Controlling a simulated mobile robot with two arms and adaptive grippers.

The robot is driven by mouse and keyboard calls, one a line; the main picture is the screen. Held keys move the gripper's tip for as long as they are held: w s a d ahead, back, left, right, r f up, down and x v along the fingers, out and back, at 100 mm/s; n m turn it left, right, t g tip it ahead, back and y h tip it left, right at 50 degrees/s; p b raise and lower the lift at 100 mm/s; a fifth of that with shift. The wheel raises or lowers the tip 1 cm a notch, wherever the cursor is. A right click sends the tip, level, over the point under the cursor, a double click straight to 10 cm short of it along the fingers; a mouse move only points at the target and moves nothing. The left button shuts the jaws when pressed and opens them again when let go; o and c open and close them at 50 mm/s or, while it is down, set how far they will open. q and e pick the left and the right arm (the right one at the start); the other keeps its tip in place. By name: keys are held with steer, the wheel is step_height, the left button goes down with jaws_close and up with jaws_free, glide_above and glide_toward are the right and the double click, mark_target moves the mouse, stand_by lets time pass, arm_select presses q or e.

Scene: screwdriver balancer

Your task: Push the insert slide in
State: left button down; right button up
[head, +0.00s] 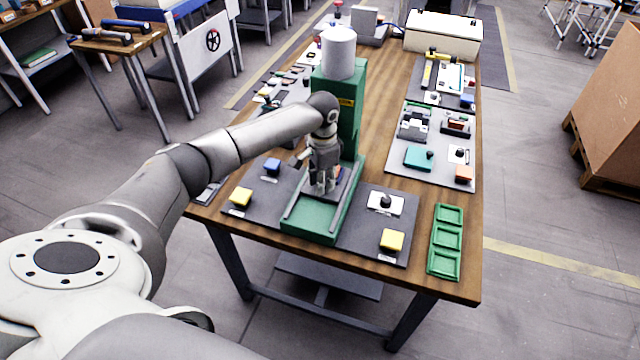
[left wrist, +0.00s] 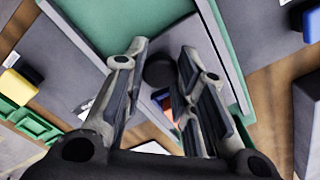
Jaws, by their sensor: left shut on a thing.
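The green press (head: 346,115) stands on the wooden table with a white cylinder on top. Its green base (head: 308,222) has grey rails along both sides. A dark slide plate (head: 342,180) shows between the rails, partly hidden by my gripper. My left gripper (head: 322,188) points down over this plate, between the rails. In the left wrist view, a dark round knob (left wrist: 160,72) sits between the two fingers. How far the slide sits in the press is hard to tell. My right gripper is out of view.
Grey mats with a yellow block (head: 240,197), a blue block (head: 272,166), a black knob on a white plate (head: 386,202) and another yellow block (head: 391,240) flank the base. A green tray (head: 445,240) lies at the right front. The base's front strip is clear.

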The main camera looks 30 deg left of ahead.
arm_select(q)
steer(key=shift+s, duration=0.2)
steer(key=c, duration=1.5)
jaws_free()
steer(key=shift+s, duration=0.1)
steer(key=shift+c, duration=0.2)
steer(key=shift+o, duration=0.6)
steer(key=shift+r, duration=0.15)
step_height(320, 180, up, 12)
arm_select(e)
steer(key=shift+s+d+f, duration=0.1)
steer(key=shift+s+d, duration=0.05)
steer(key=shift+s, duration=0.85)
